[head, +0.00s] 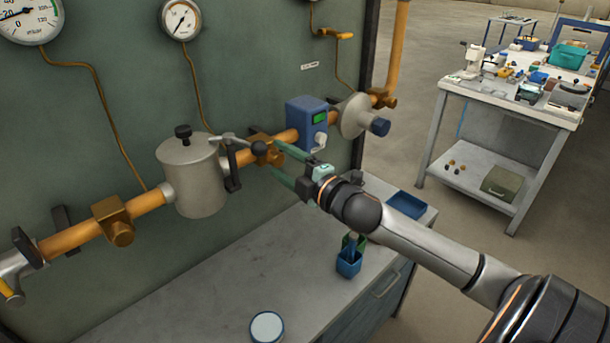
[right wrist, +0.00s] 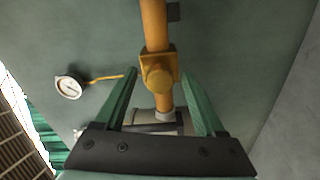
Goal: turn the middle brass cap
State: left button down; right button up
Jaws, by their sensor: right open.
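The middle brass cap (head: 268,146) sits on a brass block on the orange pipe, between the grey canister and the blue box. In the right wrist view the round cap (right wrist: 157,78) faces the camera. My right gripper (head: 272,156) is open, with its green fingers pointing at the pipe by the cap. In the wrist view the fingers flank the cap on both sides, with gaps visible; I see no contact. My left gripper is not in view.
A blue box (head: 306,122) is just right. Another brass cap (head: 121,233) is further left. A blue cup (head: 349,263) stands on the grey bench below.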

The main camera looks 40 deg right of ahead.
jog(key=s+b, duration=0.1)
jog(key=s, duration=1)
jog(key=shift+s+d, duration=0.3)
jog(key=shift+d, duration=0.15)
jog(key=shift+s, duration=0.1)
